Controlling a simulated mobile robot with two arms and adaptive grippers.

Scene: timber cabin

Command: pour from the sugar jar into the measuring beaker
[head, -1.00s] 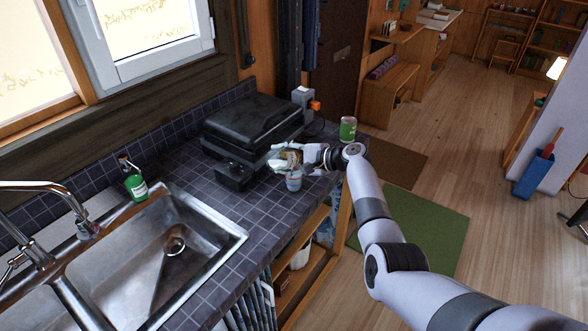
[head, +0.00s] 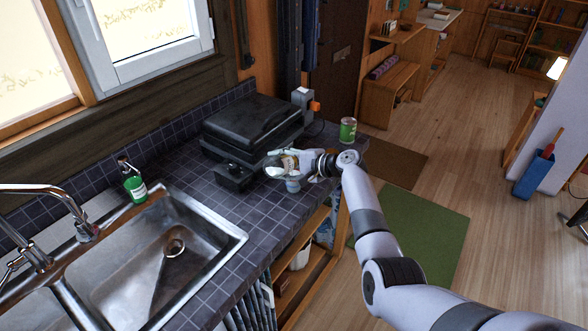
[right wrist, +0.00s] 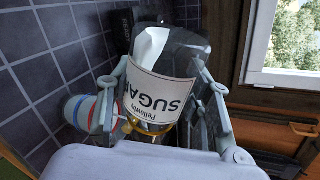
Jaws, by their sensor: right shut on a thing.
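The sugar jar (right wrist: 160,92) is clear, with a white "SUGAR" label and a gold band. My right gripper (right wrist: 160,100) is shut around its sides. The label reads upside down in the right wrist view, and white sugar lies along one side inside the glass. In the head view the jar (head: 289,163) is small and tilted in my right gripper (head: 287,164), above the counter. The measuring beaker (head: 293,185), a small pale cup, stands just below the hand, its top partly covered. A striped white cup, seemingly the beaker (right wrist: 80,112), shows beside the left finger. No pouring stream can be made out.
A black case (head: 252,128) and a small black box (head: 234,176) are behind and left of the hand. A green can (head: 347,130) stands at the counter's far end. The sink (head: 165,255) and a green bottle (head: 134,184) are to the left.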

